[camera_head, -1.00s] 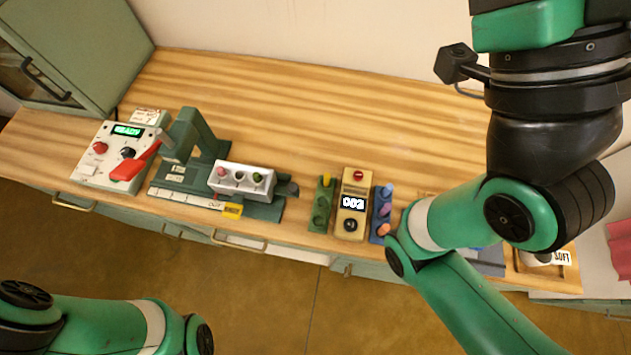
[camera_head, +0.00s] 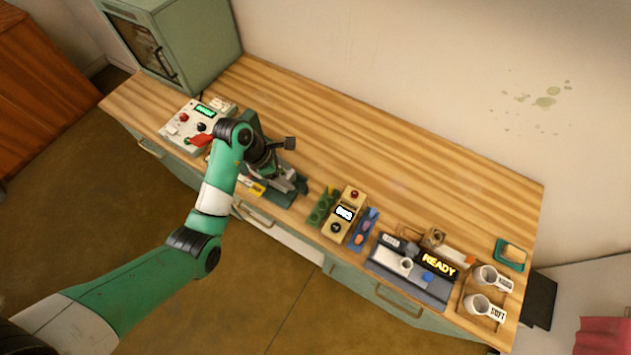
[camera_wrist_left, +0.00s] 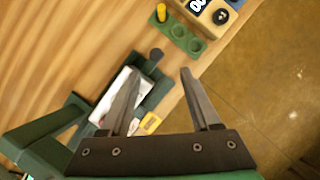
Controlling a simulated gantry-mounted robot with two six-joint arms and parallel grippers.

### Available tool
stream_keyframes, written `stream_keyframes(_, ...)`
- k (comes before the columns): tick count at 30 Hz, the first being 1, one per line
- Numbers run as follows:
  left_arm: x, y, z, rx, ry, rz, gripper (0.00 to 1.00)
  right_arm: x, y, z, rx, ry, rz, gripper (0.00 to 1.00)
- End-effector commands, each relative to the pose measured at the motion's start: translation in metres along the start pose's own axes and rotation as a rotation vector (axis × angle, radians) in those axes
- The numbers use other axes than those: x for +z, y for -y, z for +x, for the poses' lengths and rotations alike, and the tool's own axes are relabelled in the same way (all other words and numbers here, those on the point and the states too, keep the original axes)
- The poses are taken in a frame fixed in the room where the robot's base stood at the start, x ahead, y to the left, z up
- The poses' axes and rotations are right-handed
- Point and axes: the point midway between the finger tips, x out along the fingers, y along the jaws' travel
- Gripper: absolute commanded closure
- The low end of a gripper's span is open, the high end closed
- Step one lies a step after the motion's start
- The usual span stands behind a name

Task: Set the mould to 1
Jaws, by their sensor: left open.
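The green press (camera_head: 250,124) stands on the left part of the wooden table, its slide reaching toward the right. The mould, a white block (camera_wrist_left: 127,80), sits on the slide and is partly hidden behind a finger in the left wrist view; in the head view my arm largely covers it. A dark knob (camera_wrist_left: 157,54) marks the slide's end. My left gripper (camera_wrist_left: 160,76) is open and empty above the slide, one finger over the white block and the other beyond the slide's edge. In the head view the left gripper (camera_head: 292,180) hangs over the press. My right gripper is out of view.
A control box (camera_head: 187,126) with a red lever is left of the press. A green holder (camera_head: 321,207) with a yellow peg, a beige counter (camera_head: 345,214) and a blue holder (camera_head: 363,230) stand to the right. The table's back strip is clear.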

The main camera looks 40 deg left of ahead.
Motion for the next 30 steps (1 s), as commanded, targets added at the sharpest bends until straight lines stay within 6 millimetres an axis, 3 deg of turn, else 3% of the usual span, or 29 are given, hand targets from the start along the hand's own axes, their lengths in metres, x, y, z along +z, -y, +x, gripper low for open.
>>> stream_keyframes(4, -0.004, -0.005, -0.01, 0.007, 0.0, -0.022, 0.37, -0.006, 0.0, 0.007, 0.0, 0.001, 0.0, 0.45)
stream_keyframes(10, -0.005, -0.005, 0.0, 0.006, 0.002, -0.021, 0.37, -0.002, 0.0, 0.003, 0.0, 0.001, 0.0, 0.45)
stream_keyframes(24, -0.005, -0.005, 0.095, 0.006, 0.002, -0.018, 0.37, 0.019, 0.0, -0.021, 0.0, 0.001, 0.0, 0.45)
stream_keyframes(30, -0.004, -0.006, 0.107, 0.009, 0.003, -0.019, 0.37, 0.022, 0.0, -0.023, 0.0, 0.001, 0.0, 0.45)
